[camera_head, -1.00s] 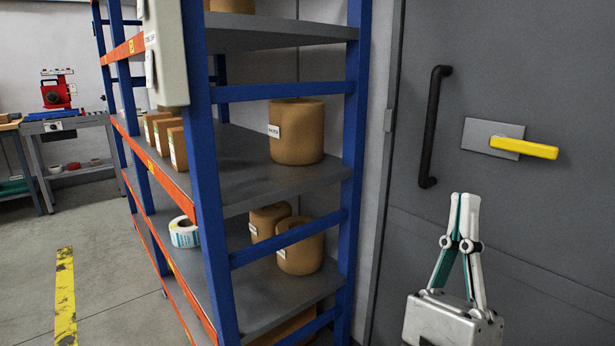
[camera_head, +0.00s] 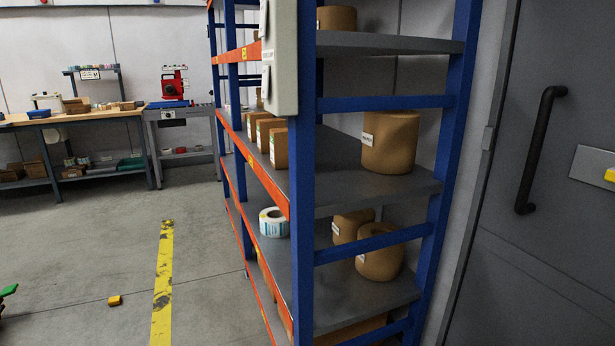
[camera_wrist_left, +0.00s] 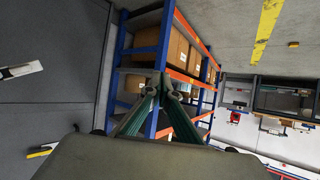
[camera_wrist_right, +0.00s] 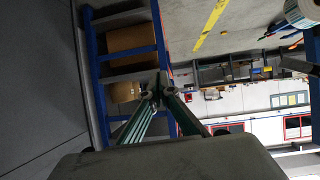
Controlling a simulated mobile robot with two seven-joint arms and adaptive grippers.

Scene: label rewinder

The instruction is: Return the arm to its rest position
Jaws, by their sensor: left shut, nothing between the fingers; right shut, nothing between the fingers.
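My left gripper (camera_wrist_left: 162,84) shows in the left wrist view with its fingertips together and nothing between them. The shelf rack lies beyond it there. My right gripper (camera_wrist_right: 159,82) shows in the right wrist view, also shut and empty, with the rack and the floor beyond it. Neither gripper is in the head view now.
A blue and orange rack (camera_head: 302,200) with boxes, rolls and a label roll (camera_head: 273,222) stands close ahead. A grey door (camera_head: 550,260) with a black handle (camera_head: 540,150) is at right. A workbench (camera_head: 75,118) stands far left. Floor (camera_head: 90,245) at left is mostly clear.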

